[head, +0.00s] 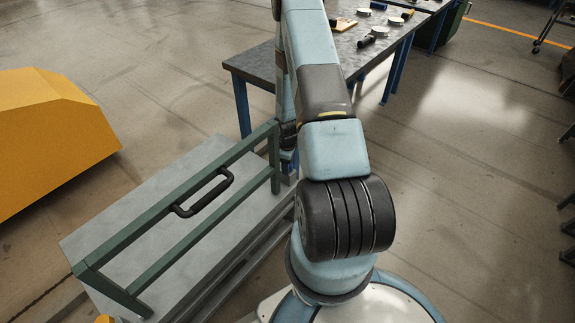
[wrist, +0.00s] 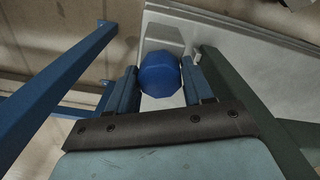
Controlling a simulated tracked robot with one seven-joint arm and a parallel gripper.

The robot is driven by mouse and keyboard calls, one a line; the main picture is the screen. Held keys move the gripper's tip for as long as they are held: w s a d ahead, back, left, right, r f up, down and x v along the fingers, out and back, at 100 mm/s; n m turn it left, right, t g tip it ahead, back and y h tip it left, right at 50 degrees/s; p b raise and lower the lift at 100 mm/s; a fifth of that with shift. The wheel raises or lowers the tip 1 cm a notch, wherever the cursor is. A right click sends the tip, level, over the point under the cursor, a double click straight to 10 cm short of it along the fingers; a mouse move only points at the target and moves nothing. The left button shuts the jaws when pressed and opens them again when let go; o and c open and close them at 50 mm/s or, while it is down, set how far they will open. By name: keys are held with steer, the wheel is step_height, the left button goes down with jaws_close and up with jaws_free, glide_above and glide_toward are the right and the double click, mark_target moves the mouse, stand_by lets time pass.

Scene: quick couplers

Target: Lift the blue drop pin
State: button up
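The blue drop pin (wrist: 160,74) shows in the wrist view as a faceted blue knob, seen nearly end-on. It stands over a pale grey plate (wrist: 152,24). My gripper (wrist: 160,78) has one finger on each side of the knob. The knob fills almost the whole gap between the fingers, and I cannot tell whether they press on it. The lower part of the pin is hidden under the knob. In the head view my arm hides the pin and my gripper.
A green frame with a black handle (head: 203,194) stands over a grey platform (head: 130,190). A dark-topped bench (head: 255,68) with blue legs carries small parts behind my arm. A yellow block (head: 45,135) stands left. In the wrist view a blue bar (wrist: 50,95) runs close by on the left.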

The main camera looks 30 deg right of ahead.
jaws_close()
steer(key=shift+d+r, duration=0.15)
steer(key=shift+r, duration=2.05)
steer(key=shift+o, duration=0.9)
jaws_free()
steer(key=shift+r, duration=0.1)
steer(key=shift+o, duration=1.2)
step_height(320, 180, up, 14)
steer(key=shift+f, duration=0.25)
